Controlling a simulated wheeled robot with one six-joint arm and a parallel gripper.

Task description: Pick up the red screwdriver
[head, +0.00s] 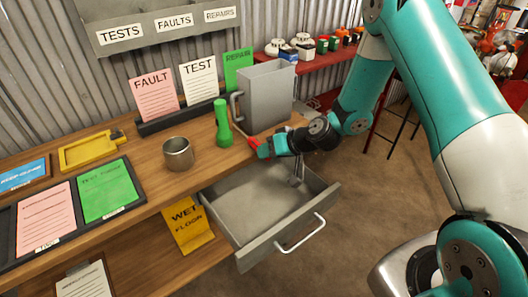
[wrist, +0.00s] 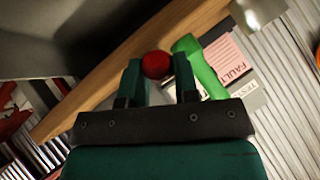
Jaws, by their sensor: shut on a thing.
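My gripper (head: 270,147) is above the open grey drawer, close to the bench edge. In the wrist view its two fingers (wrist: 158,80) are closed on either side of a round red end, the red screwdriver (wrist: 156,65). In the head view a bit of the screwdriver's red (head: 253,142) shows at the fingertips. Most of the screwdriver, including any shaft, is hidden or cannot be made out.
The drawer (head: 233,241) stands pulled out with a bar handle. On the bench are a green torch-like object (head: 222,124), a metal cup (head: 178,153), a grey jug (head: 266,97), a yellow tray (head: 90,150) and card holders. A yellow wet-floor sign (head: 187,227) is below.

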